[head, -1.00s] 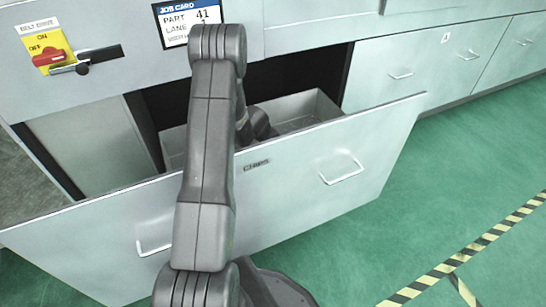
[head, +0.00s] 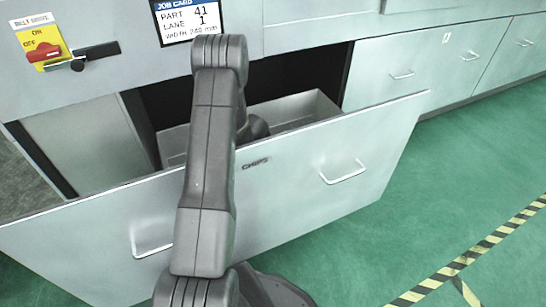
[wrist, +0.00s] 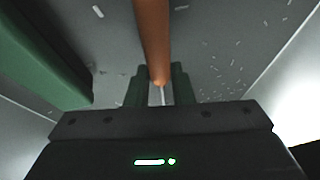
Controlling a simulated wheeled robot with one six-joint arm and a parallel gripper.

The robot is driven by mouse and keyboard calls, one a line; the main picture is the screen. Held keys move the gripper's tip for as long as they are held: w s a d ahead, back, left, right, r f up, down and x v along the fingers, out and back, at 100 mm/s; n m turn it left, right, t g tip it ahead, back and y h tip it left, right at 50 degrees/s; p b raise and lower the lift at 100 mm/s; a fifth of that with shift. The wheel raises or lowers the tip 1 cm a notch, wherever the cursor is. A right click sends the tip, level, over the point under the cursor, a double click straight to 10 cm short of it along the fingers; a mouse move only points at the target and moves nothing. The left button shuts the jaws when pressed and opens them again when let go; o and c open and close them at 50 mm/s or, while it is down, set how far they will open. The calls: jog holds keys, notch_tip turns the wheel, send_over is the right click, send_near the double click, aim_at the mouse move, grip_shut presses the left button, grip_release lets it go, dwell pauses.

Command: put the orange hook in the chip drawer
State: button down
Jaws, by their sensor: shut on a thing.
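The chip drawer (head: 300,175), labelled CHIPS, is pulled open, and its inner tray (head: 318,100) shows behind the front panel. My arm reaches over the panel into the drawer, and my gripper is hidden there in the head view. In the wrist view my gripper (wrist: 160,88) is shut on the orange hook (wrist: 153,35), whose orange shaft runs up out of the picture from between the fingers. The grey tray floor (wrist: 215,45) with scattered small chips lies beyond it. Whether the hook touches the floor I cannot tell.
A green bar-like thing (wrist: 45,60) lies at the left in the wrist view. A belt drive switch (head: 45,52) and a job card (head: 188,18) are on the cabinet face. Green floor with striped tape (head: 480,247) is clear at the right.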

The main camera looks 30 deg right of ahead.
jog(key=shift+f+b, duration=0.3)
jog(key=shift+b, duration=0.05)
jog(key=shift+r, duration=0.1)
jog(key=c, duration=1.3)
grip_release()
jog(key=shift+o, duration=0.2)
jog(key=shift+r, duration=0.1)
jog(key=r+p, duration=0.1)
jog(key=p, duration=0.2)
jog(key=shift+r, duration=0.25)
jog(key=p+v, duration=0.1)
jog(key=v, duration=1)
jog(key=shift+a+r, duration=0.2)
